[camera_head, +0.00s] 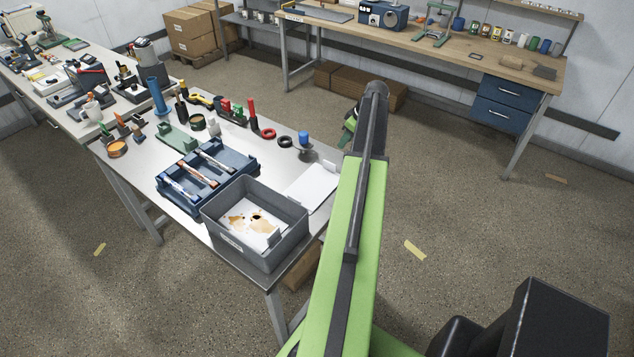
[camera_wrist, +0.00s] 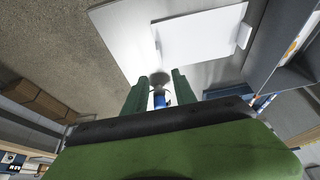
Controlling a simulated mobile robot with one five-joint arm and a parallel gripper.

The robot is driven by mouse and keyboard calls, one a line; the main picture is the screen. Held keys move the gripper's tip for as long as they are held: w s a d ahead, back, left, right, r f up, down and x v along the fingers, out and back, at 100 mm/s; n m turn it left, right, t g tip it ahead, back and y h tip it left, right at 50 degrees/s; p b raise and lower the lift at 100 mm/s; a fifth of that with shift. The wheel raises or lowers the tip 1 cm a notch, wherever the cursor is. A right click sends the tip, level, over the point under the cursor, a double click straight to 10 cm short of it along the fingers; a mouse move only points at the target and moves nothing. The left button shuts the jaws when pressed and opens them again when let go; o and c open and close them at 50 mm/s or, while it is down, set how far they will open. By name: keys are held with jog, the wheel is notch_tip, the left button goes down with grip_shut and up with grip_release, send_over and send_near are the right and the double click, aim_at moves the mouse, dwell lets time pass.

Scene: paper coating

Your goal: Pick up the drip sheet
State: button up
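A clean white sheet (camera_head: 312,184) with a small upright tab lies flat on the table, right of a grey bin (camera_head: 294,234). It also shows in the wrist view (camera_wrist: 200,38), tab at its right edge. A second white sheet (camera_head: 232,229) with brown stains and a similar tab lies inside the bin. I cannot tell from looks alone which is the drip sheet. My gripper (camera_wrist: 160,78) is open and empty, with its two green fingers apart. In the head view it is mostly hidden behind my arm, near the table's right end.
A blue-topped item (camera_head: 304,138) stands at the table's right end and shows between my fingers in the wrist view (camera_wrist: 159,98). A blue rack (camera_head: 172,196) stands left of the bin. Red and black rings (camera_head: 284,141) and tools lie behind. The floor to the right is open.

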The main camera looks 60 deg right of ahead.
aim_at(330, 163)
jog(key=b+x, duration=1)
jog(key=x, duration=0.2)
jog(key=shift+s+f+b, duration=0.1)
jog(key=shift+f+b, duration=0.05)
jog(key=shift+b, duration=0.2)
jog(key=b+x, duration=0.4)
jog(key=x, duration=0.1)
jog(key=shift+w+d+f+b, duration=0.15)
jog(key=shift+w+b, duration=0.1)
jog(key=shift+b, duration=0.15)
jog(key=shift+r, duration=0.2)
grip_shut()
